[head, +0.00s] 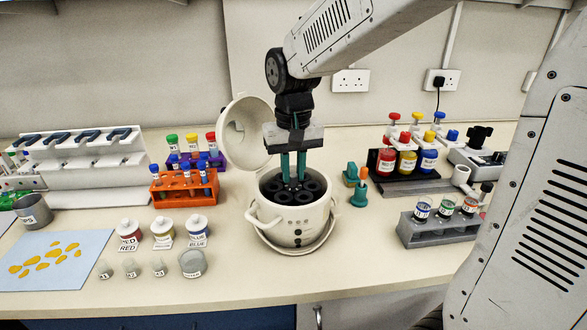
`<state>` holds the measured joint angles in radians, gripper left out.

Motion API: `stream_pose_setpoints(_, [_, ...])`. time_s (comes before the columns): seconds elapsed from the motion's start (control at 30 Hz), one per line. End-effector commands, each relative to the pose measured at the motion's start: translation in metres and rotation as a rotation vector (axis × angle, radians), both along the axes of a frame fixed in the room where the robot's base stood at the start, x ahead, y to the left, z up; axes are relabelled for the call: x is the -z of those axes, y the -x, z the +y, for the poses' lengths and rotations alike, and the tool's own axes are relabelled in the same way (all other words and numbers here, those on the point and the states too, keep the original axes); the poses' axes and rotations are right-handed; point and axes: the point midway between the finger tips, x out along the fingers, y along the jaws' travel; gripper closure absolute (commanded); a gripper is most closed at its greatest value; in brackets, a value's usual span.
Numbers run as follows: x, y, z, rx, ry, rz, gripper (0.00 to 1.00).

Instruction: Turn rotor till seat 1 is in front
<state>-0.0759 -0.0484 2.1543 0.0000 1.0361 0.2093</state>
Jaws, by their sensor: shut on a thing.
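A white round centrifuge (292,227) stands on the bench at the middle of the head view. Its lid (245,133) is open and tilted back to the left. Inside is a dark rotor (290,200) with several round black seats. My gripper (295,183) points straight down into the bowl from above. Its two teal fingers are close together and shut on the middle of the rotor. The exact part between the fingertips is hidden. Seat numbers are too small to read, so I cannot tell which seat is in front.
An orange tube rack (184,190) and labelled bottles (163,232) stand left of the centrifuge. A small teal holder (358,190) is close on its right. A grey rack with jars (440,228) stands farther right. The bench in front is clear.

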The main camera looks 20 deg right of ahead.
Motion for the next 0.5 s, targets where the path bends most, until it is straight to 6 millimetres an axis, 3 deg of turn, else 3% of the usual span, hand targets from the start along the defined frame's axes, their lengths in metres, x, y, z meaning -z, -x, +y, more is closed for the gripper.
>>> stream_pose_setpoints(0.5, [-0.0008, -0.0004, -0.0002, -0.438, 0.0, -0.002, 1.0])
